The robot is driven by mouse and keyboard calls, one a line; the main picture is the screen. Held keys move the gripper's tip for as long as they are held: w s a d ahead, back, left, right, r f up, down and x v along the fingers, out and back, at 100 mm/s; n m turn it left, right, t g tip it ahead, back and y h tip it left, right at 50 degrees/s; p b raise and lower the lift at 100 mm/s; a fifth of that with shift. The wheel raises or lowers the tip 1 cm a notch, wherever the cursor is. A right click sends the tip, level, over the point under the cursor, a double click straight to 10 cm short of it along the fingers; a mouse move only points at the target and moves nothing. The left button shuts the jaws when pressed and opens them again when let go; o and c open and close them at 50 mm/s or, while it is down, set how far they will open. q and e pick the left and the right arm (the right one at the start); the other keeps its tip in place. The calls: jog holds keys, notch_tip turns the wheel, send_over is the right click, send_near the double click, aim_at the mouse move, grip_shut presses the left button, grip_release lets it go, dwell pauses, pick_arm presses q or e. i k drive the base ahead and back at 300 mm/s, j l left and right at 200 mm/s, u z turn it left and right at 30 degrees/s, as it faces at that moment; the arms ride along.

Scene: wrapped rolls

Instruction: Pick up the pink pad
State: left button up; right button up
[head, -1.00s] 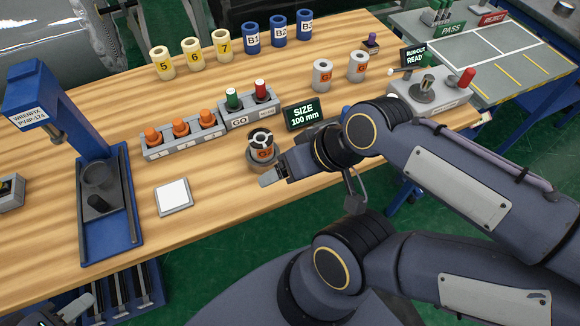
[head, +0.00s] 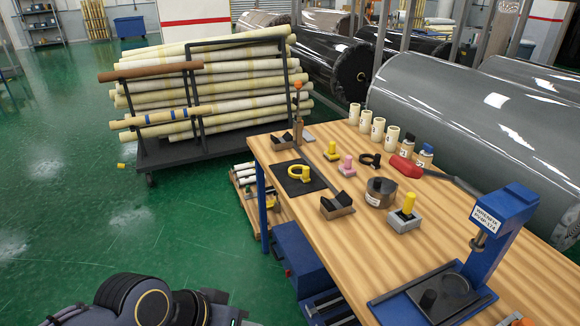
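The pink pad (head: 346,163) is a small pink piece with a rounded top, standing on the wooden table (head: 290,225) toward its far left part. A yellow piece of similar size (head: 332,150) stands just behind and to its left. A black open ring (head: 371,160) lies just right of it. Nothing covers the pink pad, and no gripper is near it. Part of my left arm shows at the bottom left edge, off the table, but its fingers are out of the frame. My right gripper is not in this view.
Around the pad are a black mat (head: 299,178) with a yellow ring, a grey block with a V notch (head: 337,204), a brown tape roll (head: 380,192), a red-handled tool (head: 407,167) and several cream rolls (head: 378,129). A blue press (head: 497,235) stands at the right.

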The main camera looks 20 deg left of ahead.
aim_at(346, 169)
jog(key=u, duration=0.4)
jog(key=z, duration=1.95)
jog(key=u, duration=1.9)
jog(key=i+j+z, duration=0.1)
jog(key=i+j, duration=0.2)
jog(key=i+j+z, duration=0.1)
jog(key=i+j, duration=0.15)
jog(key=j, duration=0.15)
jog(key=i+j+z, duration=0.1)
jog(key=i+j, duration=0.15)
jog(key=j, duration=0.15)
jog(key=i+j, duration=0.25)
jog(key=j, duration=0.15)
jog(key=i+j+z, duration=0.15)
jog(key=j, duration=0.25)
jog(key=i+j+z, duration=0.1)
jog(key=i+j, duration=0.25)
jog(key=i+j+z, duration=0.1)
jog(key=j, duration=0.4)
jog(key=i+j+z, duration=0.1)
jog(key=i+j, duration=0.2)
jog(key=j, duration=0.2)
